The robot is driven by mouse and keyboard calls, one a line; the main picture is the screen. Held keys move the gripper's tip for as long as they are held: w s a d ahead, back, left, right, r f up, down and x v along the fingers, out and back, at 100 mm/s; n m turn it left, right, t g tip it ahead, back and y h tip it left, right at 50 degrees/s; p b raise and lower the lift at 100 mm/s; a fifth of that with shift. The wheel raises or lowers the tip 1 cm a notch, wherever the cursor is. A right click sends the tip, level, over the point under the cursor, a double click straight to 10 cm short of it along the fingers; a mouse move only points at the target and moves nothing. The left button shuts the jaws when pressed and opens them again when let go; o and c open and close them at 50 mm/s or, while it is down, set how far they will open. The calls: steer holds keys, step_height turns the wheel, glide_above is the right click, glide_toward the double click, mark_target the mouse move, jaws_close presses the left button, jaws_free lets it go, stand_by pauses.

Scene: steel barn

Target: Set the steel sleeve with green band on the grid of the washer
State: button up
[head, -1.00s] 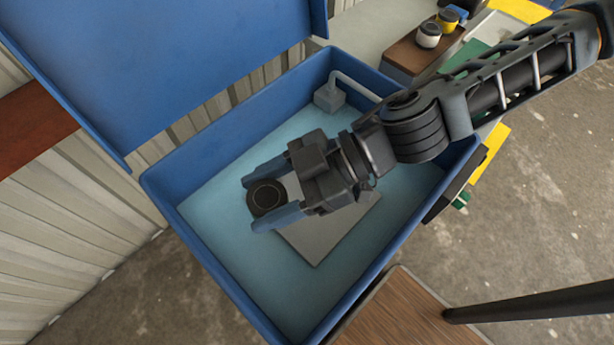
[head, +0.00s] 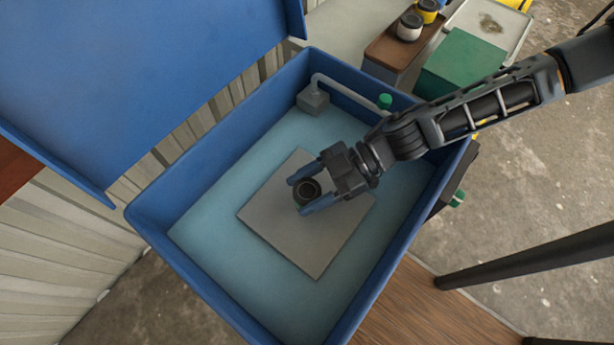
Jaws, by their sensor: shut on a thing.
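The steel sleeve (head: 307,189) shows end-on from above as a dark round ring with a dark hollow; a hint of green shows at its lower left side. My gripper (head: 306,194) is shut on it, one blue-grey finger on each side. The washer (head: 190,172) is a blue basin with a pale blue floor and its lid raised. The grid (head: 283,236) is a flat grey square plate inside it. The sleeve appears over the grid's upper part; I cannot tell whether it touches the plate.
The raised blue lid (head: 150,85) stands at the upper left. A grey spout (head: 313,100) rises in the basin's back corner, with a green cap (head: 384,101) near the rim. The basin walls surround the grid. Jars, a green box (head: 462,66) and a tray stand beyond.

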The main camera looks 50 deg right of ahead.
mark_target(311, 197)
steer(key=shift+f, duration=1.7)
steer(key=shift+f, duration=0.1)
steer(key=o, duration=1.2)
steer(key=shift+s+d, duration=0.2)
steer(key=shift+d, duration=0.15)
steer(key=b+v, duration=0.2)
steer(key=v, duration=0.9)
steer(key=shift+r, duration=0.25)
